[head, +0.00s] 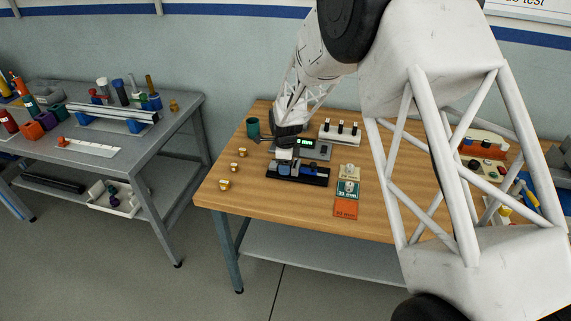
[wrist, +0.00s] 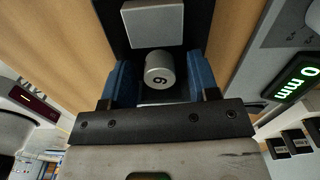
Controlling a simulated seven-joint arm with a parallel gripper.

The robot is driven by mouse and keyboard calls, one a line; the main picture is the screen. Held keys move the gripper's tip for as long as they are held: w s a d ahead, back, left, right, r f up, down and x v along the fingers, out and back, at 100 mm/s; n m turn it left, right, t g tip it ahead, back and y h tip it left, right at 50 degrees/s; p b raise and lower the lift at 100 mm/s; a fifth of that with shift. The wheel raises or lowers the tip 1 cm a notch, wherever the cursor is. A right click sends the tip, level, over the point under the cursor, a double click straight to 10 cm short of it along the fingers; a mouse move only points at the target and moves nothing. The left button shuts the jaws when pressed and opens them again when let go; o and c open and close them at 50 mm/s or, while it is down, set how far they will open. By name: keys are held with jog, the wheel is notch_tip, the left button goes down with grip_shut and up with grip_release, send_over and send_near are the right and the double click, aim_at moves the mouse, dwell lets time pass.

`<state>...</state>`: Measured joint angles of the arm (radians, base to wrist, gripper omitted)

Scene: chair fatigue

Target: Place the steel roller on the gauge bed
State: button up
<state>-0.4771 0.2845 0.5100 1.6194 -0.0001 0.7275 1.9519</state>
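The steel roller (wrist: 160,70) is a short bright cylinder with a dark digit on its end face. In the wrist view it sits between the two blue fingers of my gripper (wrist: 160,82), with a narrow dark gap on each side. In the head view my gripper (head: 285,152) is low over a black fixture (head: 318,181), and the roller cannot be made out clearly. The fixture also shows in the wrist view (wrist: 115,30), with a pale square block (wrist: 153,22) on it. A grey gauge unit (head: 323,151) with a lit green display stands behind; which part is its bed is unclear.
Small cards (head: 347,189) lie right of the fixture. Several brass pieces (head: 224,184) and a dark green cup (head: 253,128) stand to the left. A white rack (head: 340,131) is behind. The wooden table's (head: 265,205) front left is clear.

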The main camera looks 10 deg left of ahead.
jog(key=shift+r, duration=0.1)
notch_tip(320, 180, up, 12)
dwell(1.0)
jog(key=shift+r, duration=0.15)
dwell(0.6)
jog(key=s+d+r+n, duration=0.3)
jog(key=s+d+r, duration=0.3)
jog(key=d, duration=0.2)
jog(key=s+d+r+n+t, duration=0.1)
jog(key=s+d+r+n, duration=0.1)
jog(key=s+d+r, duration=0.45)
jog(key=s+d+r+n, duration=0.3)
jog(key=s+d+r, duration=0.1)
jog(key=d, duration=0.5)
jog(key=s+d+n, duration=0.4)
jog(key=s+d, duration=0.3)
jog(key=s, duration=0.6)
jog(key=s+d+r+n+t, duration=0.1)
jog(key=s+d+n, duration=0.3)
jog(key=s, duration=1)
jog(key=d, duration=0.3)
jog(key=shift+d+n+t, duration=0.3)
